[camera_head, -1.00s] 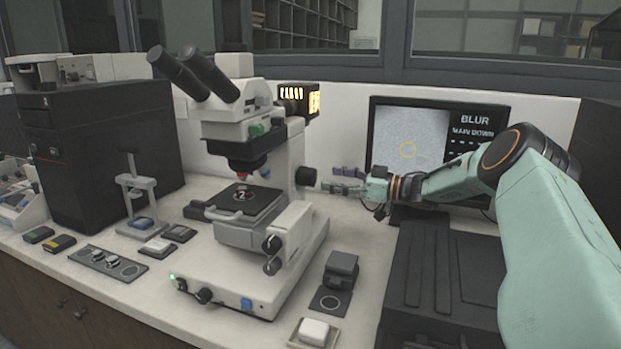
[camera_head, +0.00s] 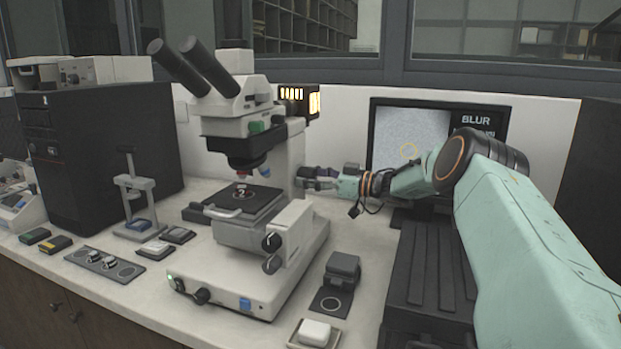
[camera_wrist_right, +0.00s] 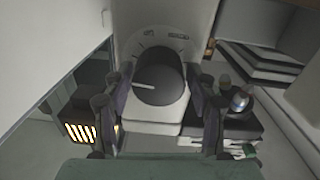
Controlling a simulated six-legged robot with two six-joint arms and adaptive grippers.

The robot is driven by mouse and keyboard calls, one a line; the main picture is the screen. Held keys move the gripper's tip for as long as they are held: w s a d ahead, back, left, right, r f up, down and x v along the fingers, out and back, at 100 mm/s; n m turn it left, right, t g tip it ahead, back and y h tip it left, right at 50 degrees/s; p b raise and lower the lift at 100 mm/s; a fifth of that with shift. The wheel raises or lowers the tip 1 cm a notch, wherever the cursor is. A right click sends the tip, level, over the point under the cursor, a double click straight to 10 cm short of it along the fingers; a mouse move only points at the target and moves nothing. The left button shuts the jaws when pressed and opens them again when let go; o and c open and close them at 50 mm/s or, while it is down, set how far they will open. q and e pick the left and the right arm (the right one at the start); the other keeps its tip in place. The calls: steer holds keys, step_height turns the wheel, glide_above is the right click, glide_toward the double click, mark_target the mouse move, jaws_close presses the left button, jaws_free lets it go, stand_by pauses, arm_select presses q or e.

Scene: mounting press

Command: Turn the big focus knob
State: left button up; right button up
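The microscope (camera_head: 262,262) stands on the bench at the middle of the head view. Its big focus knob (camera_wrist_right: 160,78) is a dark round knob with a pale line, on the side of the pale column in the right wrist view. My right gripper (camera_wrist_right: 162,92) is open, with one finger on each side of the knob. I cannot tell whether the fingers touch it. In the head view my right gripper (camera_head: 310,178) reaches the column from the right and largely hides the knob. My left gripper is not in view.
A monitor (camera_head: 410,125) behind my right arm reads BLUR; the arm covers part of its screen. Lower black knobs (camera_head: 271,243) sit on the microscope's stage side. A lit lamp box (camera_head: 298,100) is above the gripper. A black ribbed case (camera_head: 425,275) stands at right.

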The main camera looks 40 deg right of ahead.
steer(key=shift+s+d+r, duration=0.1)
steer(key=shift+s+d, duration=0.1)
steer(key=shift+s, duration=0.1)
steer(key=c, duration=0.5)
steer(key=shift+a, duration=0.1)
steer(key=shift+c, duration=1.4)
steer(key=shift+n+p, duration=0.95)
steer(key=shift+n, duration=0.35)
steer(key=shift+n+p, duration=0.65)
steer(key=shift+n, duration=0.85)
steer(key=o, duration=1.1)
